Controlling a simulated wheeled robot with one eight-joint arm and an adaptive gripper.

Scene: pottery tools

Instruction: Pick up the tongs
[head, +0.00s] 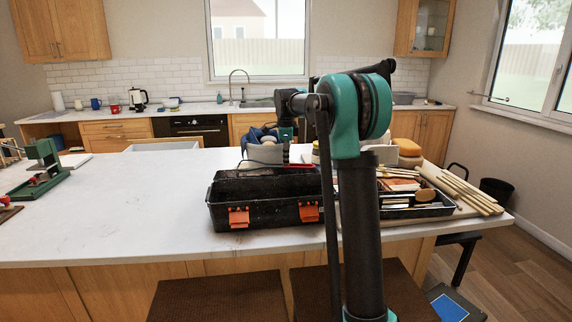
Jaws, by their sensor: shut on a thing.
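My arm rises in the foreground and reaches over the island counter. My gripper (287,151) is small in the head view, pointing down just behind the open black toolbox. It is shut on a thin dark and red item, which I take to be the tongs (300,166), at the toolbox's back edge. The fingertips are small and dark, so the exact grip is hard to see. Whether the tongs touch the toolbox I cannot tell.
The black toolbox (262,217) with orange latches stands near the counter's front edge. A tray of tools (433,211) and wooden sticks (462,190) lie right of my arm. A green press (42,168) stands far left. The white counter (130,205) is clear left of the toolbox.

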